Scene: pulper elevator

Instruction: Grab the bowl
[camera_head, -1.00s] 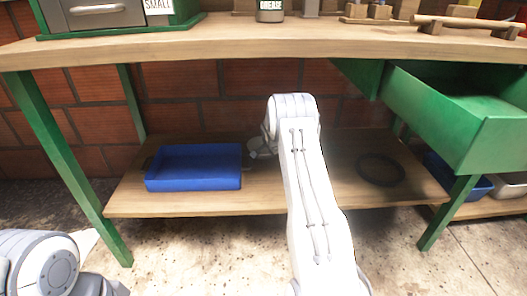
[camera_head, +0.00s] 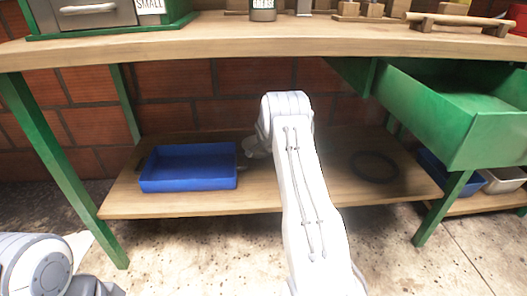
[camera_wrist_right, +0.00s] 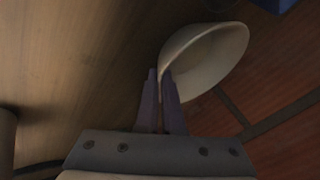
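The bowl (camera_wrist_right: 212,58) is pale and round and fills the upper middle of the right wrist view. My right gripper (camera_wrist_right: 159,72) has its two narrow fingers close together at the bowl's near rim, with the rim running between them. In the head view, my right arm hides most of the gripper. A small greyish part of the bowl (camera_head: 257,147) shows beside the arm, over the lower shelf. I cannot tell if the bowl touches the shelf. Only a joint of my left arm shows at the lower left; its gripper is out of view.
A blue tray (camera_head: 188,168) sits on the lower shelf (camera_head: 210,204), left of the bowl. A dark ring (camera_head: 374,167) lies right of my arm. The tabletop (camera_head: 230,48) hangs above, with an open green drawer (camera_head: 487,140) at right and a green leg (camera_head: 62,170) at left.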

